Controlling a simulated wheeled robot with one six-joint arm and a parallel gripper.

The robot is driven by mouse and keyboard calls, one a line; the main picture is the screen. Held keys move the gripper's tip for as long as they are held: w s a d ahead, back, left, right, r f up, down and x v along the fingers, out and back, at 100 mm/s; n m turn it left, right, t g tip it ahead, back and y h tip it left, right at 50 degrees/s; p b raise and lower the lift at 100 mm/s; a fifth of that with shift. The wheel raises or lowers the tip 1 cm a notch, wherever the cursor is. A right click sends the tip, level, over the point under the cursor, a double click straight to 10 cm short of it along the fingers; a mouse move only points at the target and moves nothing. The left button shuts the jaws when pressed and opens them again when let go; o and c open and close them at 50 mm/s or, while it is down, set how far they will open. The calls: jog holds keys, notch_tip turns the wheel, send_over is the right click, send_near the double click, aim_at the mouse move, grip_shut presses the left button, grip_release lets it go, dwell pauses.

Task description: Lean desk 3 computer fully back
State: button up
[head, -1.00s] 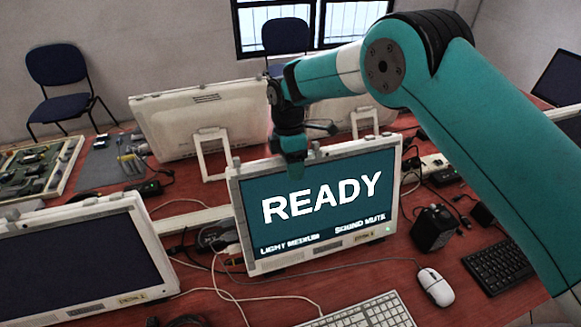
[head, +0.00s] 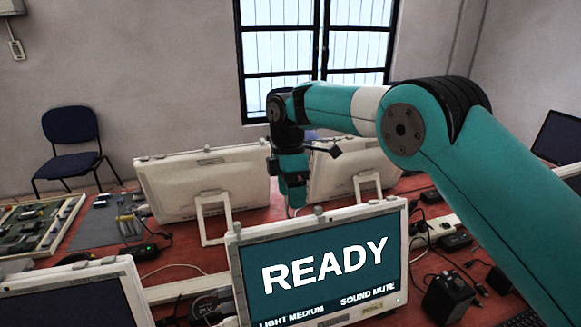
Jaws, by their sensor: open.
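A white-framed computer (head: 322,264) with a teal screen reading READY, LIGHT MEDIUM and SOUND MUTE stands upright on the red desk, low in the middle of the head view. Its lower edge and any desk label are cut off or unreadable, so I cannot tell its desk number. My gripper (head: 293,204) points down above and behind the computer's top edge, left of the screen's middle. Its jaws are open and look empty. I cannot tell whether a fingertip touches the frame.
Two white computers seen from behind, one at left (head: 205,185) and one at right (head: 350,168), stand behind my gripper. A dark-screened computer (head: 70,300) is at lower left. A black box (head: 447,297) and cables lie at right. A blue chair (head: 72,140) stands by the wall.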

jog(key=p+v, duration=0.7)
jog(key=shift+r+p, duration=0.3)
jog(key=shift+p, duration=0.05)
jog(key=shift+w, duration=0.1)
jog(key=s+d+r+m+y+b, duration=0.2)
jog(key=s+d+r+m+b, duration=0.15)
jog(key=s, duration=0.35)
jog(key=s+d+r+m+y+b, duration=0.1)
jog(key=s+d+r+m+b, duration=0.1)
jog(key=s+d+r+m, duration=0.3)
jog(key=s+d+f+m+t+y+b, duration=0.1)
jog(key=s+d+f+m+b, duration=0.1)
jog(key=s, duration=0.9)
jog(key=s+d+f+m+t+y+b, duration=0.1)
jog(key=s+d+f+m, duration=0.3)
jog(key=s, duration=0.7)
jog(key=shift+s+d+f+b, duration=0.25)
jog(key=shift+d+f+b, duration=0.15)
jog(key=shift+d+b, duration=0.3)
